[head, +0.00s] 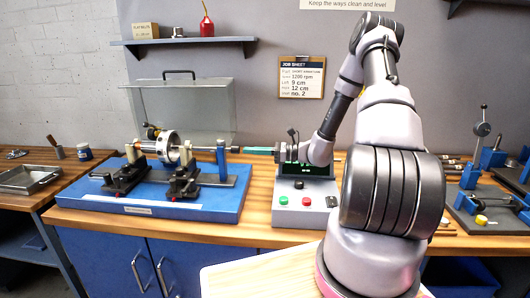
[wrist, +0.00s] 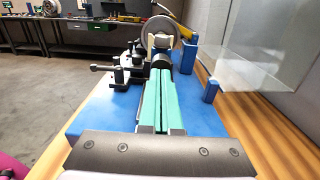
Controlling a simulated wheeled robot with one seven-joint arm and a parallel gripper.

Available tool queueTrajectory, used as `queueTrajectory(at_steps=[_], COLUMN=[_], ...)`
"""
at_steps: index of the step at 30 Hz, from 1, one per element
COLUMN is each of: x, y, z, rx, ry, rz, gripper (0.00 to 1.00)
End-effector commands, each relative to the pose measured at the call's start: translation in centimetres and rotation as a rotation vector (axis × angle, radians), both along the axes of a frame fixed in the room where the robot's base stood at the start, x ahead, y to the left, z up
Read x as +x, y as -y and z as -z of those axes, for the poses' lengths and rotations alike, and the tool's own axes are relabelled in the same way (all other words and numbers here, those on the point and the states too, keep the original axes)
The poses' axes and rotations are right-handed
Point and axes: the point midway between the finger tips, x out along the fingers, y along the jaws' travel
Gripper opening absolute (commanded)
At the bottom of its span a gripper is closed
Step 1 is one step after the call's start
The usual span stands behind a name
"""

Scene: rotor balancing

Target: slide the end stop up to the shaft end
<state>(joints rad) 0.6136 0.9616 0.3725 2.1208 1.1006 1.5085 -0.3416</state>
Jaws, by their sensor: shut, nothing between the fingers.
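A blue upright post (head: 221,160), which looks like the end stop, stands at the right end of the blue balancing stand (head: 150,208). The shaft (head: 203,150) runs from the rotor (head: 168,147) toward this post. A dark knob-like end (head: 234,149) sticks out on the post's right side. My gripper (head: 246,150) is shut, its teal fingers level and pointing left at this end; whether they touch it I cannot tell. In the wrist view my gripper (wrist: 163,72) shows its fingers together and empty, pointing along the stand toward the rotor (wrist: 160,32). The fingers hide the near shaft end.
Black clamp supports (head: 184,183) flank the rotor. A clear cover (head: 186,108) stands open behind. A control box (head: 304,204) with buttons sits below my wrist. A short blue post (wrist: 210,91) rises right of the fingers. The stand's front right corner is bare.

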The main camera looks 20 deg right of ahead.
Motion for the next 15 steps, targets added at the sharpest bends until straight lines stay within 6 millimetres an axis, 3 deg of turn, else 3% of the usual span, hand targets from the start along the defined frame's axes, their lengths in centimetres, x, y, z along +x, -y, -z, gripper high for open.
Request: queueTrajectory(at_steps=[15], x=[0.47], y=[-1.08], z=[0.02], rx=[0.000], ry=[0.000], rz=[0.001], gripper=[0.00])
